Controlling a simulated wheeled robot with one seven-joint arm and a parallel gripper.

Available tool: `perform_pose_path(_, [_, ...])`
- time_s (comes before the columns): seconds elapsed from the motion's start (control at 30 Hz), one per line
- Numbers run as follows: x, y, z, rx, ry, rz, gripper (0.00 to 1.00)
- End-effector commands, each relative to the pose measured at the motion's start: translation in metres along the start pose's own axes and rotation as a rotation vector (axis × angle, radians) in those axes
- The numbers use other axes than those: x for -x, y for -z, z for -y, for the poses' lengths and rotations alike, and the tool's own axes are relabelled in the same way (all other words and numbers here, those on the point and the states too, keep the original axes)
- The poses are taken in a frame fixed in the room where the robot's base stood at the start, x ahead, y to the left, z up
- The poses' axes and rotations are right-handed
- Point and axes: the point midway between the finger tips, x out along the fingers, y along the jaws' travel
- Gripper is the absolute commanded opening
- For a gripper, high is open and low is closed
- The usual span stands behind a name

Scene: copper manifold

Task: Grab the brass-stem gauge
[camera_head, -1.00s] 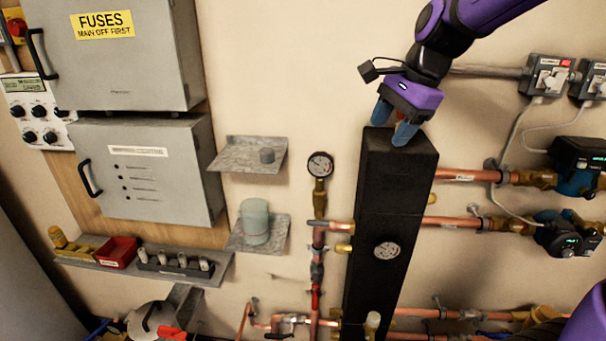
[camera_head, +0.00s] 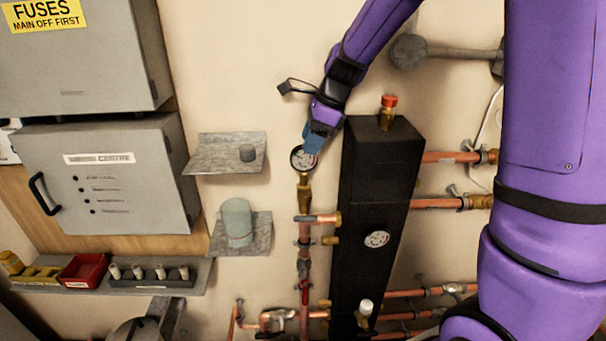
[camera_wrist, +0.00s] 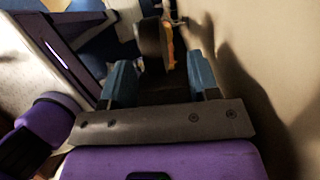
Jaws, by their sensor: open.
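The brass-stem gauge (camera_head: 303,159) is a small round dial with a white face and dark rim on a brass stem (camera_head: 304,190), upright on top of a copper riser left of the black column. My gripper (camera_head: 314,146) is open at the upper right of the dial, its blue fingers overlapping the dial's edge in the head view. In the wrist view the dark round gauge body (camera_wrist: 151,45) appears ahead, between the lines of the two blue fingers of my gripper (camera_wrist: 163,80). I cannot tell whether a finger touches it. No grip on it shows.
The black column (camera_head: 375,200) stands close right, with a red-capped brass fitting (camera_head: 388,108) on top and a second dial (camera_head: 377,239) on its front. Two small metal shelves (camera_head: 226,153) (camera_head: 222,238) are on the left. The wall (camera_head: 270,60) is close beside the gripper.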

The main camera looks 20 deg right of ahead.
Motion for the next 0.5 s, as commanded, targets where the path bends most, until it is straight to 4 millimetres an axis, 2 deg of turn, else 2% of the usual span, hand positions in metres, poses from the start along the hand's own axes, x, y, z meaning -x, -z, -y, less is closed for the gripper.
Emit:
perform_pose_path(0.13, [-0.009, 0.001, -0.001, 0.002, -0.001, -0.001, 0.55])
perform_pose_path(0.4, [-0.045, 0.003, -0.003, 0.002, 0.0, -0.001, 0.55])
perform_pose_path(0.5, [-0.052, 0.002, -0.003, 0.002, 0.002, -0.001, 0.55])
